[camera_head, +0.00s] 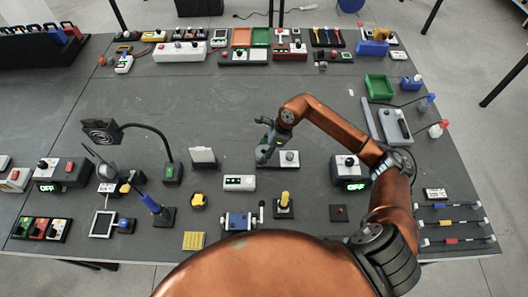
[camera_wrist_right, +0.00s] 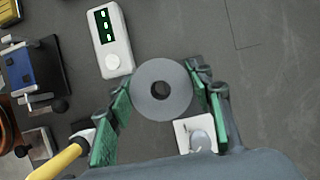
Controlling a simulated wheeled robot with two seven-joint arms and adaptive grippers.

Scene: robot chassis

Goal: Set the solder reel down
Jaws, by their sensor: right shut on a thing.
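The solder reel is a grey disc with a round central hole, seen face-on in the right wrist view (camera_wrist_right: 143,100). My right gripper (camera_wrist_right: 163,88) has its green-padded fingers on either side of the reel and is shut on it. In the head view my right gripper (camera_head: 265,152) is over the middle of the dark workbench (camera_head: 310,110), left of a white base with a grey knob (camera_head: 290,158). The reel is hard to tell from the gripper there. I cannot tell whether the reel touches the bench. My left gripper is not in view.
A yellow-topped lever (camera_head: 285,198) and a blue vise (camera_head: 238,219) stand nearer me. A white panel (camera_head: 203,157) stands to the left. Bare bench lies beyond the gripper.

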